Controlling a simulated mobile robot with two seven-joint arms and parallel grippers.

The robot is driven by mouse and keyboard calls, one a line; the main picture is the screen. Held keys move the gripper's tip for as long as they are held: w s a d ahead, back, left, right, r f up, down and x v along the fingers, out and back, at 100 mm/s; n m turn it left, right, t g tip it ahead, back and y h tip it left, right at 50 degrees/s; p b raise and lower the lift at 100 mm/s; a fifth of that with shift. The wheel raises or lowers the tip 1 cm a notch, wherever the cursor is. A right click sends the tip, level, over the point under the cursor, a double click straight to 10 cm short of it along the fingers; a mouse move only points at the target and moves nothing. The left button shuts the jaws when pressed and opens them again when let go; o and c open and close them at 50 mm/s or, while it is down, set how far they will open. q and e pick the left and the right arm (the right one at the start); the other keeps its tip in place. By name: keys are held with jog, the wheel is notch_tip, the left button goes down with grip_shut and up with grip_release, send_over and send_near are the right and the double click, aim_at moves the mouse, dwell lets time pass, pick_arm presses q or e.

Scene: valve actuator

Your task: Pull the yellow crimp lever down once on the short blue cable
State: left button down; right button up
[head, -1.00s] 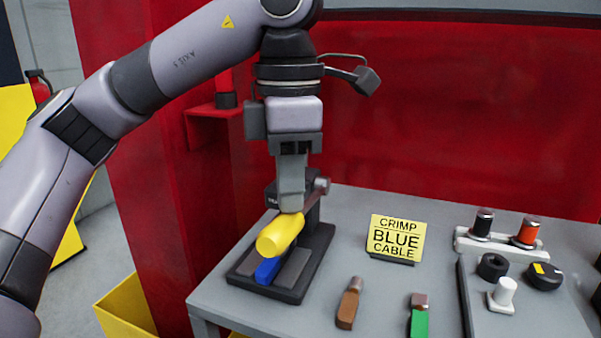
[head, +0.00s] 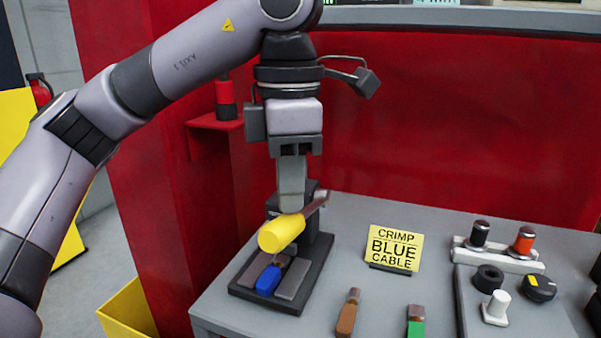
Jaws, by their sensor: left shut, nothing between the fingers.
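The crimp tool (head: 310,255) is a dark press on a black base at the left of the grey bench. Its yellow crimp lever (head: 281,233) slants from a metal shaft at upper right to its thick end at lower left. The short blue cable (head: 268,280) lies on the base below the lever. My left gripper (head: 291,208) is shut and empty, pointing down. Its tips are right at the upper side of the yellow lever; whether they touch it I cannot tell. My right gripper is out of view.
A yellow sign (head: 394,248) reading "CRIMP BLUE CABLE" stands right of the tool. Brown (head: 348,313) and green (head: 416,322) cables lie in front. A panel with knobs (head: 497,285) is at right. A red wall (head: 430,120) closes the back.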

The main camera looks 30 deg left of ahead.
pick_arm(q)
jog(key=shift+r+p, duration=1.7)
jog(key=shift+r, duration=0.05)
jog(key=shift+r+p, duration=0.85)
jog(key=shift+p, duration=0.05)
jog(key=shift+r+p, duration=2.35)
jog(key=shift+p, duration=0.15)
